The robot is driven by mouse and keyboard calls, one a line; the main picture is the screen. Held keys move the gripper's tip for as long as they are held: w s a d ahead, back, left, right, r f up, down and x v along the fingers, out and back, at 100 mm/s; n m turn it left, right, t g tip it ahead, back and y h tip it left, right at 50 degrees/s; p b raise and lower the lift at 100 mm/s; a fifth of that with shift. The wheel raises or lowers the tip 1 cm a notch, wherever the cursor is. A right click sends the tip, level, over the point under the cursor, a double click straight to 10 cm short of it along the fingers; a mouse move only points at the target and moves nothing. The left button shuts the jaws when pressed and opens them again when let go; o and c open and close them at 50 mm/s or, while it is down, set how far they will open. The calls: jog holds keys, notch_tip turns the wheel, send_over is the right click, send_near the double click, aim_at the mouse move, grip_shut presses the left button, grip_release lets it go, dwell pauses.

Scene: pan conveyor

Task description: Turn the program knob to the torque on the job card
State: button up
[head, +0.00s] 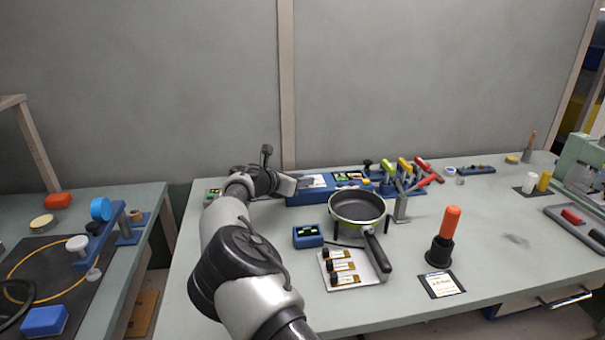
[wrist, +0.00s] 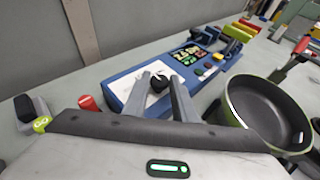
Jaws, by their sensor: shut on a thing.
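The black program knob (wrist: 159,81) sits on a white panel of the long blue console (wrist: 225,66). In the wrist view my gripper (wrist: 157,88) has its two grey fingers closed around the knob from either side. In the head view my gripper (head: 301,182) reaches the left part of the blue console (head: 300,199), and the knob cannot be made out there. A card with a dark border (head: 441,284) lies on the bench beside an orange-handled tool (head: 449,222). I cannot tell whether it is the job card, and its print is too small to read.
A pan (head: 357,206) with a green rim stands right of my arm, its handle toward the front. A small blue display box (head: 308,236) and a plate with several labelled pieces (head: 328,266) lie nearby. Red and yellow toggle clamps (head: 405,165) stand behind.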

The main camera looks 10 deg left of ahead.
jog(key=shift+f, duration=0.15)
dwell(0.5)
jog(key=o, duration=1)
jog(key=shift+w, duration=0.1)
jog(key=shift+a+p, duration=0.1)
jog(key=shift+p, duration=0.2)
jog(key=shift+s+a+r, duration=0.15)
jog(key=shift+s+r, duration=0.1)
jog(key=v, duration=0.5)
jog(key=p+v, duration=0.1)
jog(key=v, duration=0.5)
jog(key=p+v, duration=0.1)
jog(key=v, duration=0.4)
jog(key=shift+s+a+r, duration=0.1)
jog(key=shift+a, duration=0.35)
